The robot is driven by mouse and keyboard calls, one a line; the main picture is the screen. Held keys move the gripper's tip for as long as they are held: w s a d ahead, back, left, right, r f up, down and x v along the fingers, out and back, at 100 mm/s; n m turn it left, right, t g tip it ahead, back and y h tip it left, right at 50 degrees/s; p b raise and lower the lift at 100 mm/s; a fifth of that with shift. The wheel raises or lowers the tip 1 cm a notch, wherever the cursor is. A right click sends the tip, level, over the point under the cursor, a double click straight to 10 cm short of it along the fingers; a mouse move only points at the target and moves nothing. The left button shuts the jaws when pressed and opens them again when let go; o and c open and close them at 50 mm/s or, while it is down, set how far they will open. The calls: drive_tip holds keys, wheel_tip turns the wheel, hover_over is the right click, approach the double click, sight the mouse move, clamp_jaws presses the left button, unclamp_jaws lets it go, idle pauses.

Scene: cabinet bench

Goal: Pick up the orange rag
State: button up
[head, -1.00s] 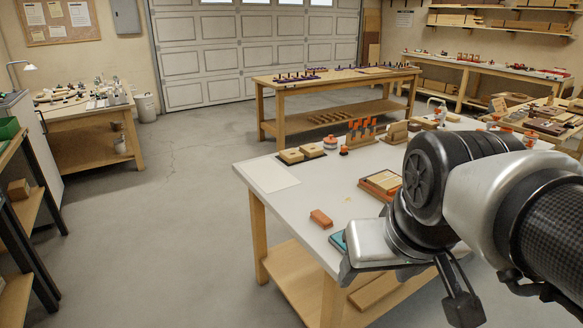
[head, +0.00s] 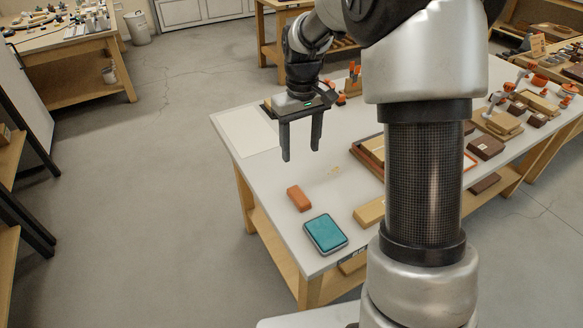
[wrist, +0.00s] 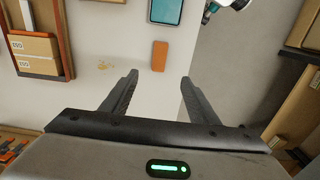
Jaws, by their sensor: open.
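The only orange cloth-like candidate is a small orange, rounded block-shaped thing, perhaps the folded orange rag (head: 299,199). It lies on the white bench top near its left edge, and it also shows in the wrist view (wrist: 160,55). I cannot tell from its look whether it is cloth. My gripper (head: 301,156) is open and empty, fingers pointing down, above the bench and farther back than the orange thing. In the wrist view, the orange thing is just beyond the gap between my fingertips (wrist: 160,75), not touched.
A teal pad in a grey-edged tray (head: 326,233) lies close in front of the orange thing. A tan block (head: 370,212) and a wooden tray (head: 372,150) are to the right. A white sheet (head: 247,133) lies at the back left corner. Small crumbs (head: 334,171) are on the bench.

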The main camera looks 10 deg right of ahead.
sight(299, 195)
drive_tip(key=f, duration=0.6)
drive_tip(key=f+b, duration=0.1)
drive_tip(key=f, duration=0.5)
drive_tip(key=f+b, duration=0.1)
drive_tip(key=f, duration=0.5)
drive_tip(key=shift+w, duration=0.25)
drive_tip(key=shift+r, duration=0.1)
drive_tip(key=c, duration=1.1)
